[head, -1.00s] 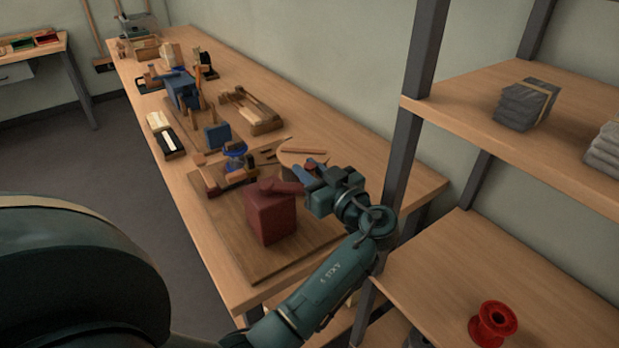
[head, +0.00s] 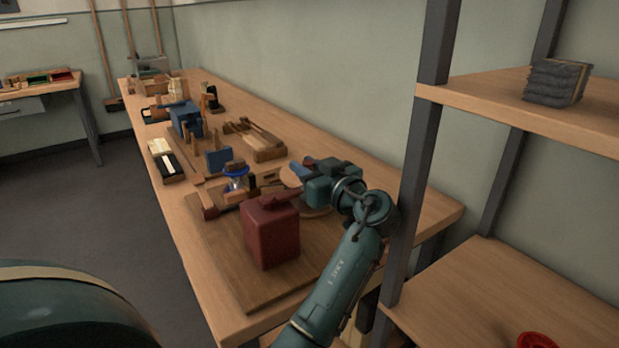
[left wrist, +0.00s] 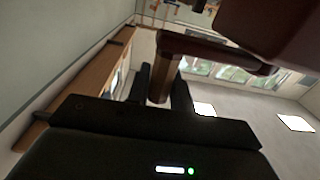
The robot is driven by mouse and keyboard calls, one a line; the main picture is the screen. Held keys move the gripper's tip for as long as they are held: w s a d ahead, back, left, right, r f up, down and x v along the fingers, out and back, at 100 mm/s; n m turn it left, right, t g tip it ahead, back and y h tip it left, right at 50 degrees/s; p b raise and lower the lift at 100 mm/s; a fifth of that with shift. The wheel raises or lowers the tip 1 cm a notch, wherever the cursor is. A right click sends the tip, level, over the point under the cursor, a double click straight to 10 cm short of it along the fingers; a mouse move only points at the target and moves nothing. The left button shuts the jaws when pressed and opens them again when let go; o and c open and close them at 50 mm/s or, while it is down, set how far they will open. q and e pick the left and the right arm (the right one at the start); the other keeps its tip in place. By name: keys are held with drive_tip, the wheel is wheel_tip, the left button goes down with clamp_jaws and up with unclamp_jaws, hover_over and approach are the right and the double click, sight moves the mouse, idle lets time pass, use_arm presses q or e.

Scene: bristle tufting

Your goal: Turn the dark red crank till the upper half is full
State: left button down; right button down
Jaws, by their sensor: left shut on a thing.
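The dark red crank (head: 282,199) sits on top of a dark red box (head: 272,235) on a wooden board on the bench. My left gripper (head: 306,184) is at the crank's far end, to the right of the box top. In the left wrist view, the crank's dark red arm (left wrist: 212,46) runs across the top, and its brown handle (left wrist: 160,86) stands between the fingers of my left gripper (left wrist: 162,88), which is shut on it. A blue round part (head: 236,180) lies behind the box; how full its upper half is cannot be made out. My right gripper is not seen.
The wooden board (head: 248,285) lies under the box. Blue and wooden fixtures (head: 187,118) stand farther along the bench. A shelf post (head: 409,180) rises close to the right of my left arm.

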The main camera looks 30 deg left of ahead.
use_arm(q)
drive_tip(key=shift+w+a+r, duration=0.1)
drive_tip(key=shift+a, duration=0.05)
idle(0.3)
drive_tip(key=c, duration=1.3)
unclamp_jaws()
drive_tip(key=shift+b+v, duration=0.45)
drive_tip(key=shift+v, duration=3.35)
